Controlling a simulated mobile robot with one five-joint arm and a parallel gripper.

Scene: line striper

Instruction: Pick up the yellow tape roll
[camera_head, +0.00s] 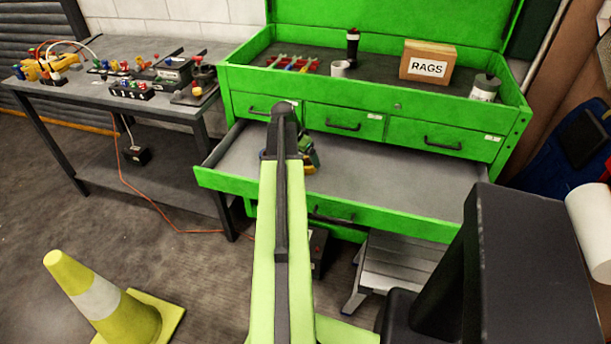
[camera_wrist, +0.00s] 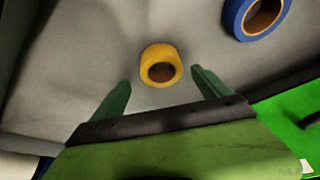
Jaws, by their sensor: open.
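The yellow tape roll (camera_wrist: 161,65) lies on the grey floor of the open drawer in the wrist view, its dark hole showing. My gripper (camera_wrist: 160,85) is open and empty, with its two green fingers apart. The roll sits between the lines of the fingers, just beyond their tips. In the head view my arm covers much of the drawer (camera_head: 400,185), and only a little yellow shows beside my gripper (camera_head: 305,158).
A blue tape roll (camera_wrist: 256,15) lies to the right of the yellow one. The green tool chest (camera_head: 520,120) carries a rags box (camera_head: 428,62) and a dark bottle (camera_head: 352,47) on top. A traffic cone (camera_head: 95,300) stands on the floor at left.

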